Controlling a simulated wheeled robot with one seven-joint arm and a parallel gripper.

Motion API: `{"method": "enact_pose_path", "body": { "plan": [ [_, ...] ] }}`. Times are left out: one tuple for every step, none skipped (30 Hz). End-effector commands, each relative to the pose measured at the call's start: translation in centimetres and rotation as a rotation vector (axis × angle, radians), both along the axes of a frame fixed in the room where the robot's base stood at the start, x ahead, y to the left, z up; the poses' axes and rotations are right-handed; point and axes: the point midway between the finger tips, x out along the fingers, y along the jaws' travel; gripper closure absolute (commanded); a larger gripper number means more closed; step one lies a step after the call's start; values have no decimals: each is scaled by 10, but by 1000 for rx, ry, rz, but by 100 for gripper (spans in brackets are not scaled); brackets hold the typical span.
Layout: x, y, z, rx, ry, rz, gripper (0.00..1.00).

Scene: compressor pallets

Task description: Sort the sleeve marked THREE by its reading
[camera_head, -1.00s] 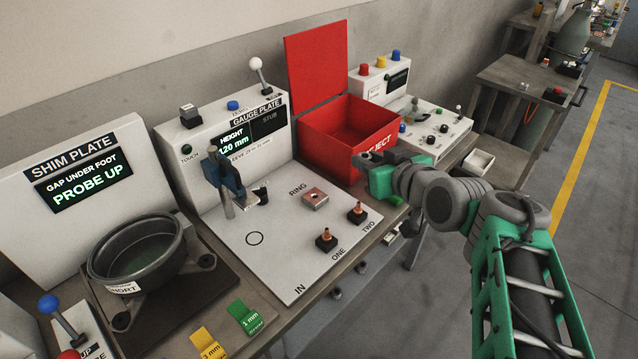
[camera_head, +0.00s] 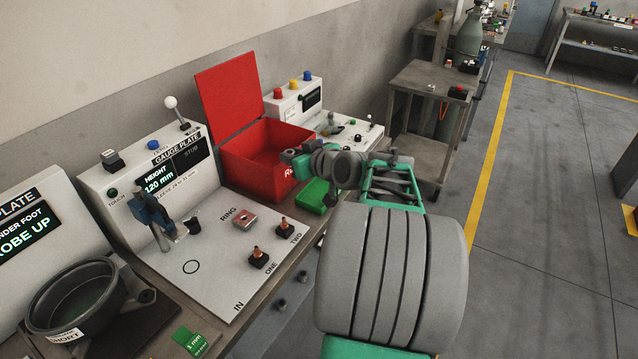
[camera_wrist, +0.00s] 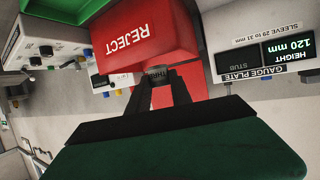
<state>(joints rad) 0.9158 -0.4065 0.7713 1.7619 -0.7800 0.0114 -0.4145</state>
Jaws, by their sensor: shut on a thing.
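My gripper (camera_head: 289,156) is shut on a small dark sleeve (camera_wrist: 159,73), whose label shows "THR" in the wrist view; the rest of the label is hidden. In the head view the sleeve cannot be made out. The gripper is by the front right of the open red REJECT box (camera_head: 236,166), which also fills the upper middle of the wrist view (camera_wrist: 120,55). The gauge plate display (camera_head: 160,177) reads HEIGHT 120 mm, and its label in the wrist view (camera_wrist: 258,42) gives SLEEVE 29 to 31 mm.
Copper-tipped pieces stand at ONE (camera_head: 257,256) and TWO (camera_head: 285,227). The probe clamp (camera_head: 150,212) stands before the display. A dark round pot (camera_head: 75,297) is at left. Another white console (camera_head: 350,135) stands beyond the box.

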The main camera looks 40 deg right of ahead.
Motion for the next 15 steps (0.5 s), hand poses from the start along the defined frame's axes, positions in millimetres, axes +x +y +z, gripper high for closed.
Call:
{"method": "enact_pose_path", "body": {
  "plan": [
    [-6, -29, 0, 5, 2, -41, 100],
    [-9, -44, -3, 5, 1, -61, 100],
    [-13, -60, -6, 4, 1, -84, 100],
    [-17, -71, -9, 3, 0, -99, 100],
    [-20, -80, -11, 3, 0, -111, 100],
    [-23, -89, -14, 3, 0, -125, 100],
    [-25, -95, -15, 2, -1, -132, 100],
    [-26, -99, -16, 1, -2, -138, 100],
    [-28, -102, -18, 1, -3, -143, 100],
    [-28, -104, -20, 0, -3, -144, 100],
    [-28, -104, -22, 1, -3, -146, 100],
    [-28, -104, -25, 1, -2, -146, 100],
    [-28, -104, -28, 1, -2, -145, 100],
    [-28, -104, -31, 1, -2, -145, 100],
    [-28, -104, -36, 1, -2, -145, 100]
  ]
}}
